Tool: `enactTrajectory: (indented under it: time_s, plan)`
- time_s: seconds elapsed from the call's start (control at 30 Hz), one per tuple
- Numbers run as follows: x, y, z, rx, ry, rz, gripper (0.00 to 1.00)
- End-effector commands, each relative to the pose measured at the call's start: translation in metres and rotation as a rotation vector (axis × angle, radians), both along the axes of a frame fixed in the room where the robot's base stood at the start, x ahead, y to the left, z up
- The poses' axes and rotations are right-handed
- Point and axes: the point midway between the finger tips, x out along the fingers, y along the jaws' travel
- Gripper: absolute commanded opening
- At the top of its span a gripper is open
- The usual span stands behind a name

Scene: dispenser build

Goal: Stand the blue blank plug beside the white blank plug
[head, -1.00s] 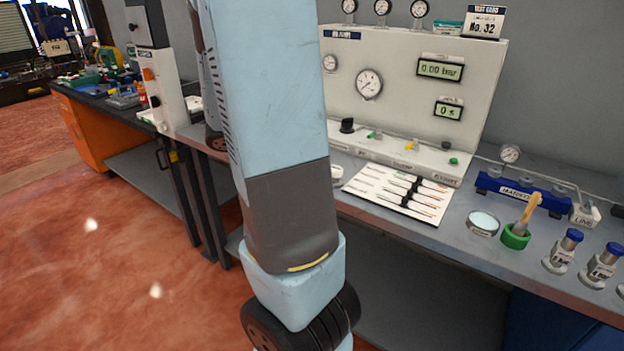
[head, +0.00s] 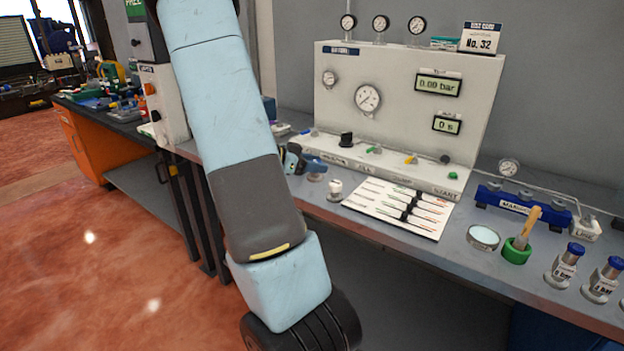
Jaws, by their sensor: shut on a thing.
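My gripper (head: 303,162) shows small and partly hidden behind my own arm, at the front of the bench left of the card of sticks. It is shut on the blue blank plug (head: 315,164), a small blue piece with a greyish lower part. The white blank plug (head: 335,188) stands upright on the bench, just right of and nearer than the blue one. A small gap shows between them. I cannot tell whether the blue plug touches the bench. My fingertips are too small to make out clearly.
A white card with several sticks (head: 401,206) lies right of the plugs. The test panel (head: 400,65) with gauges and valves stands behind. A round dish (head: 483,238), a green pot (head: 516,250) and blue-capped bottles (head: 563,265) stand farther right. The bench's front edge is close.

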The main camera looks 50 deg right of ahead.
Motion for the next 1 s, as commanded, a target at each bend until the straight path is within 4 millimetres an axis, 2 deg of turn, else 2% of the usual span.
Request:
enactTrajectory:
  time_s: [0.1,0.43,0.7,1.0]
  plan:
    - [0.005,-0.007,-0.011,-0.001,0.002,-0.001,0.13]
    - [0.011,-0.016,-0.024,0.000,0.002,-0.001,0.13]
    - [0.011,-0.016,-0.053,0.000,0.002,0.001,0.13]
    - [0.011,-0.016,-0.054,0.000,0.000,0.000,0.13]
